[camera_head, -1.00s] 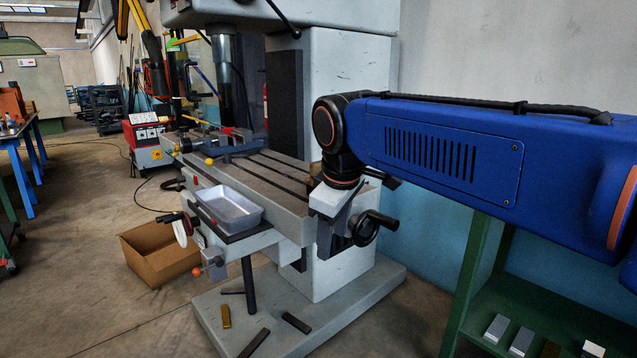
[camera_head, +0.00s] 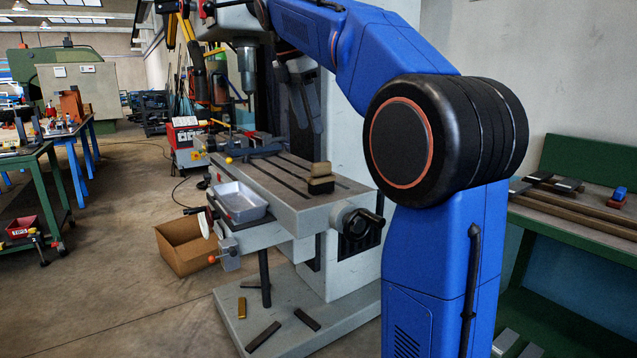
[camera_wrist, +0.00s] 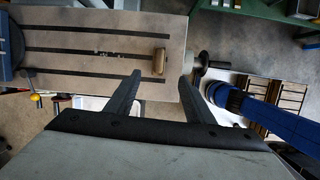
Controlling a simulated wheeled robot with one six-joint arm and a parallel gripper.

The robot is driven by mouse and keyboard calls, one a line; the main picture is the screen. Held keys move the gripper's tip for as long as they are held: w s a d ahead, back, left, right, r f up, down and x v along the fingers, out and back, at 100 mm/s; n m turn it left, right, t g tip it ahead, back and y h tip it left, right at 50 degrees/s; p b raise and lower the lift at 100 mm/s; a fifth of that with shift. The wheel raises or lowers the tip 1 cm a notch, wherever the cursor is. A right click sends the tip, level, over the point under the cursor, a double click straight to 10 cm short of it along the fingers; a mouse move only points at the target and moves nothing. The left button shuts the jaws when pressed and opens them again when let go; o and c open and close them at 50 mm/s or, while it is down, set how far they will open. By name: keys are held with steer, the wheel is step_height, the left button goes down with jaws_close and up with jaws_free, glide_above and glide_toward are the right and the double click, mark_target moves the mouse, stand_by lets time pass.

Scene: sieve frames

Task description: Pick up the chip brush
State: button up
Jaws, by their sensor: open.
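The chip brush (camera_head: 320,178) appears as a tan block with a dark lower part near the right end of the grey machine table (camera_head: 290,200). In the wrist view the brush (camera_wrist: 159,62) shows as a small tan piece on the slotted table. My gripper (camera_wrist: 160,77) is open and empty there, its two dark fingers apart with the brush in line with the gap. In the head view my gripper (camera_head: 302,128) hangs above the table, apart from the brush. Part of it is hard to make out against the dark machine column.
A vise (camera_head: 250,145) sits at the table's far end. A metal tray (camera_head: 238,203) stands at its front left. A hand crank (camera_head: 360,224) juts from the near end. A cardboard box (camera_head: 185,247) is on the floor. A green bench (camera_head: 575,215) stands to the right.

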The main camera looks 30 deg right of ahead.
mark_target(325, 175)
steer(key=shift+n, duration=0.3)
steer(key=x, duration=1.7)
steer(key=shift+w+d+r, duration=0.15)
steer(key=shift+w, duration=0.05)
steer(key=c, duration=1.2)
